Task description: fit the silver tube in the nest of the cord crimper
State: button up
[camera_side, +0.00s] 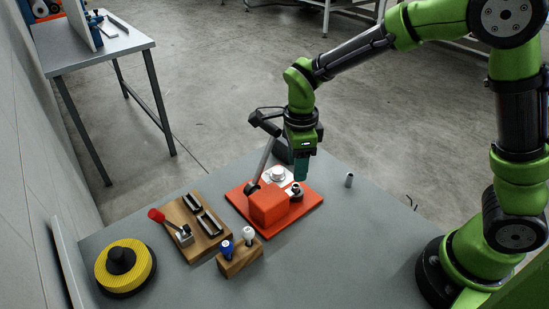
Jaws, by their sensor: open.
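The silver tube (349,180) stands upright on the grey table, to the right of the crimper. The cord crimper (268,206) has an orange-red base plate and block, with a long grey lever raised at a slant. A pale plate with a round white part and a small dark fitting (296,191) sit on its far side; I cannot tell which part is the nest. My gripper (301,174) is open and points down over the far right part of the crimper, left of the tube. Its fingers look empty, though the space between them is hard to see.
A wooden board (189,214) with metal parts and a red-handled tool lies left of the crimper. A wooden block (240,262) holds blue- and white-topped tools. A yellow-and-black round object (125,267) is at the left. The table right of the crimper is mostly clear.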

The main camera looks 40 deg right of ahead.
notch_tip(320, 180, up, 12)
jog(key=s+d+r+n+t+y, duration=0.1)
jog(key=s+d+n+t, duration=0.2)
jog(key=s+n, duration=0.4)
jog(key=s+d+r+n+t+y, duration=0.1)
jog(key=s+d+r+n+t, duration=0.1)
jog(key=s+n, duration=0.5)
jog(key=d+n+t, duration=0.1)
jog(key=n+t, duration=0.1)
jog(key=n, duration=0.4)
jog(key=shift+s+d, duration=0.25)
jog(key=shift+d, duration=0.1)
jog(key=shift+o, duration=0.3)
